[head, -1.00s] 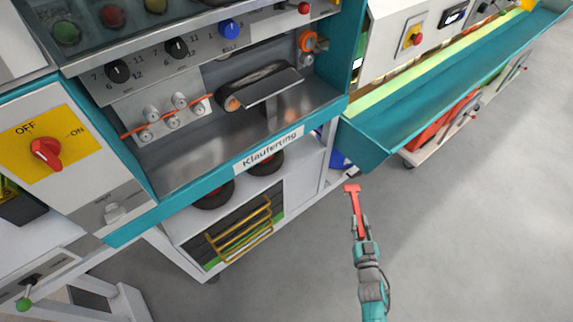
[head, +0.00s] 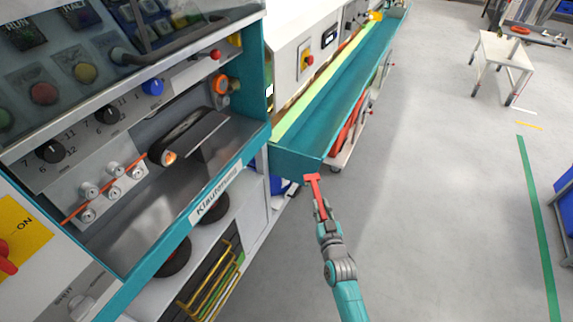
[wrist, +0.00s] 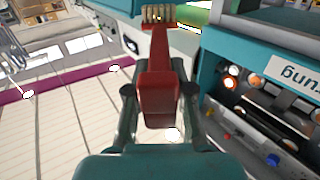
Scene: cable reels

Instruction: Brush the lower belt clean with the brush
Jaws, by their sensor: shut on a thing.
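My gripper (head: 321,211) is shut on the red brush (head: 313,185), which points away from my arm. In the wrist view, the brush's red handle (wrist: 158,85) sits between my two fingers and its pale bristles (wrist: 158,14) show at the far end. A dark belt (head: 184,132) runs round a roller inside the machine's open bay, with a grey plate beside it partly covering it. I cannot tell an upper from a lower belt there. The brush is outside the bay, to the right, apart from the belt and near the trough's end.
A long teal trough (head: 335,100) juts from the machine at the right. Guide rollers (head: 113,180) with an orange cable lie left of the belt.

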